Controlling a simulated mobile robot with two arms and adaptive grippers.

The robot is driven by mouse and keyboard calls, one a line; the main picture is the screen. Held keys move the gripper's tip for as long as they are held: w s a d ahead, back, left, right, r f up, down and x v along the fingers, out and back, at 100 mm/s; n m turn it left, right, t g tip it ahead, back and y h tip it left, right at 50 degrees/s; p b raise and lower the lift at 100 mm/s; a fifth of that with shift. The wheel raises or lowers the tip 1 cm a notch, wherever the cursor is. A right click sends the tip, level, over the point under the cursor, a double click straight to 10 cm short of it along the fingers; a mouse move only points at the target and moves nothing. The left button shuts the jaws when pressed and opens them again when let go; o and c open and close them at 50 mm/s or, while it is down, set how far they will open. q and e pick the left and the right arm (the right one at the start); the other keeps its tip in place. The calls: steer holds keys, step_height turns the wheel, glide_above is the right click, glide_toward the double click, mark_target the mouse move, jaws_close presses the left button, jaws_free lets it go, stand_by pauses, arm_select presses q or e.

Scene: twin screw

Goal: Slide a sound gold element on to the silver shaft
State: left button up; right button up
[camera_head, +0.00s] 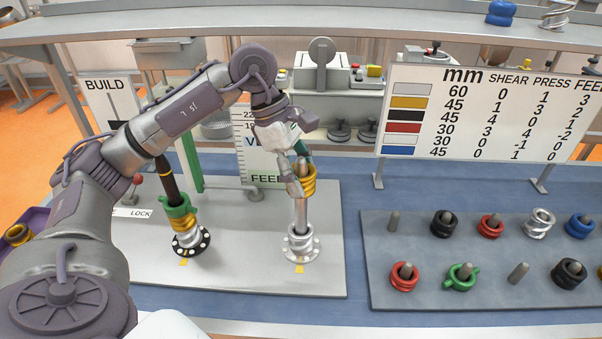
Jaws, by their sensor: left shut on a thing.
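The silver shaft (300,213) stands upright on the pale base plate, with a silver element (300,240) around its foot. A gold element (309,183) is at the shaft's upper end. It appears to be around the shaft, with a grey tip showing at its top, but the gripper partly hides this. My left gripper (296,178) comes from above and is shut on the gold element's left side. Another gold element (187,222) sits on the black shaft (165,180) to the left, under a green element (178,206). My right gripper is out of view.
A purple tray (38,216) at the far left holds a gold element (17,235). The grey peg board (450,290) at right carries red, black, green, silver and blue elements; some pegs are bare. A sign (485,115) stands behind it. A shelf spans the back.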

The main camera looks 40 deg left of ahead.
mark_target(301, 209)
arm_select(q)
steer(key=shift+f+b, duration=1.45)
steer(key=shift+f, duration=0.35)
steer(key=o, duration=1.5)
steer(key=shift+r, duration=0.2)
steer(key=shift+c, duration=0.2)
